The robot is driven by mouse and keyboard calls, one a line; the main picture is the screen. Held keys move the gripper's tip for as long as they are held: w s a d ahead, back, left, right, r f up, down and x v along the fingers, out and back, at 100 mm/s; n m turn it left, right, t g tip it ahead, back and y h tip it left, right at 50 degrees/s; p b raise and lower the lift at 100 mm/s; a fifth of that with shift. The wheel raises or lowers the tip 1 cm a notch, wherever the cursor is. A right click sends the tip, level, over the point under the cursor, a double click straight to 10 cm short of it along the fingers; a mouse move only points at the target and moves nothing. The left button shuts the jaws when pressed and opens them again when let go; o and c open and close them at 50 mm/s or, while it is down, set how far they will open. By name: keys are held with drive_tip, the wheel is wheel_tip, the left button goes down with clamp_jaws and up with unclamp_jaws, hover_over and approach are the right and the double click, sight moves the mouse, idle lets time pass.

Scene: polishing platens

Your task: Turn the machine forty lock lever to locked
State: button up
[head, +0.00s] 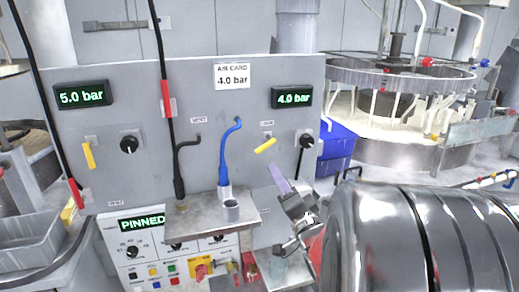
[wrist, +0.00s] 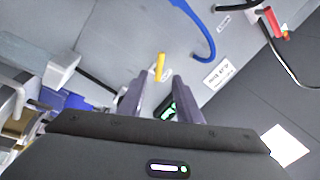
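Two yellow levers show on the grey panel (head: 240,80) in the head view. The right lever (head: 265,146), left of the black knob under the 4.0 bar display, is tilted, its right end higher. The left lever (head: 88,155), under the 5.0 bar display, is nearly upright. No readable label tells which is machine forty's. My gripper (head: 276,173) is just below and right of the right lever. In the wrist view, a yellow lever (wrist: 160,66) lies beyond the gap between my two fingers (wrist: 158,84), which are apart and empty. I see no contact with the lever.
A blue hose (head: 223,165) and a black hose (head: 178,165) rise from a metal shelf (head: 215,216) left of my gripper. A black knob (head: 306,140) sits right of the lever. A large shiny metal cylinder (head: 395,240) fills the lower right.

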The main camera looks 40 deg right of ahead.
sight(263, 150)
drive_tip(key=shift+w, duration=0.1)
drive_tip(key=x, duration=1.3)
drive_tip(key=shift+w+d, duration=0.2)
drive_tip(key=shift+w, duration=0.1)
clamp_jaws()
